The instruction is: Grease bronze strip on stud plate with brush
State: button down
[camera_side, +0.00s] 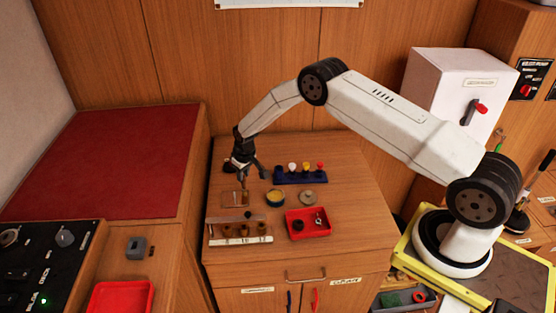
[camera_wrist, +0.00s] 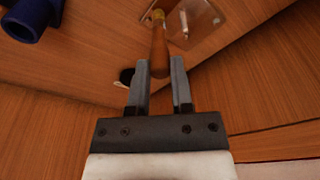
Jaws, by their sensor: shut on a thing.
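My gripper (camera_side: 243,178) is above the left part of the wooden cabinet top, pointing down. In the wrist view, my gripper (camera_wrist: 160,65) is shut on the wooden handle of the brush (camera_wrist: 159,48). The stud plate (camera_side: 235,199) is a small flat brownish plate just below the gripper. In the wrist view the stud plate (camera_wrist: 205,22) shows a pale upright stud, and the brush's far end overlaps the plate's left part. I cannot tell whether the bristles touch it. The bronze strip cannot be told apart from the plate.
A round tin with a yellow rim (camera_side: 275,198) and a round lid (camera_side: 307,198) are to the right. A blue rack (camera_side: 300,178) with coloured knobs stands behind. A red tray (camera_side: 308,232) and a holder with brown cylinders (camera_side: 240,240) are in front.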

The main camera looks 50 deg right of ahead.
jog(key=shift+s+a, duration=0.1)
jog(key=shift+a, duration=0.05)
jog(key=shift+s+a, duration=0.35)
jog(key=shift+s+a, duration=0.15)
dwell(0.7)
jog(key=shift+s+a, duration=0.3)
jog(key=shift+s, duration=0.05)
jog(key=shift+s+a, duration=0.15)
jog(key=shift+a, duration=0.05)
dwell(0.3)
jog(key=shift+s+a+f, duration=0.1)
jog(key=shift+s+a, duration=0.2)
dwell(0.3)
jog(key=shift+d, duration=0.15)
jog(key=shift+w+d, duration=0.4)
jog(key=shift+w, duration=0.05)
